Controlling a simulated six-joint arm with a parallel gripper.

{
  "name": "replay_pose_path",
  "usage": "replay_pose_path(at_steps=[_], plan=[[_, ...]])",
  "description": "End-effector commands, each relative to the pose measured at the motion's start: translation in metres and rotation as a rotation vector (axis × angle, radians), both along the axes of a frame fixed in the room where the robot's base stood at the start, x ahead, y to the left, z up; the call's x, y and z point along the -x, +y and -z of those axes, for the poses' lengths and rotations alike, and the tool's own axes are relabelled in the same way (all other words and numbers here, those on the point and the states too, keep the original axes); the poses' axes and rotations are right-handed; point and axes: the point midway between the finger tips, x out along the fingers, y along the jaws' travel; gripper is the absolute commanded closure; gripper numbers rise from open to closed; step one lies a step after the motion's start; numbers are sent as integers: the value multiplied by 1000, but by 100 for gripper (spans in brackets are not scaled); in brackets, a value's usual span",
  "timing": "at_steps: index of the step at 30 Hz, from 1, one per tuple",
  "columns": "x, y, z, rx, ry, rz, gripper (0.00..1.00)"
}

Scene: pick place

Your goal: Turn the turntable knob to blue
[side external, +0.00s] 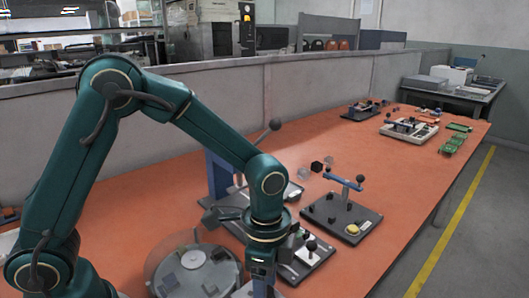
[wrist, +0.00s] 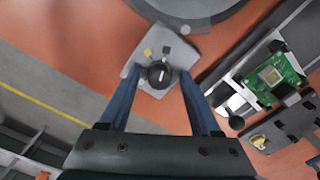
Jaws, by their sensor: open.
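The turntable knob (wrist: 159,75) is round and black with a short white pointer line, on a light grey plate (wrist: 190,50). Small yellow and dark marks show on the plate beside the knob; no blue mark can be made out. My gripper (wrist: 160,79) is open, with one blue finger on each side of the knob; contact cannot be told. The grey turntable disc (wrist: 207,4) shows at the top of the wrist view. In the side view the turntable (side external: 195,272) stands left of my gripper (side external: 262,290), whose fingertips are cut off, and the knob is hidden.
A fixture with a green circuit board (wrist: 272,76) lies right of the knob in the wrist view. A dark base with a blue-handled clamp (side external: 345,210) stands right of my arm. A low grey partition (side external: 290,95) runs behind.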

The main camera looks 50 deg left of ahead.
Motion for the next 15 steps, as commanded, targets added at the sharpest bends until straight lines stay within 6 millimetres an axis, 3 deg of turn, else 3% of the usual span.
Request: replay_pose_path(at_steps=[2, 7, 15], plan=[[0, 0, 0, 0, 0, 0, 36], [0, 0, 0, 0, 0, 0, 100], [0, 0, 0, -1, -1, -12, 100]])
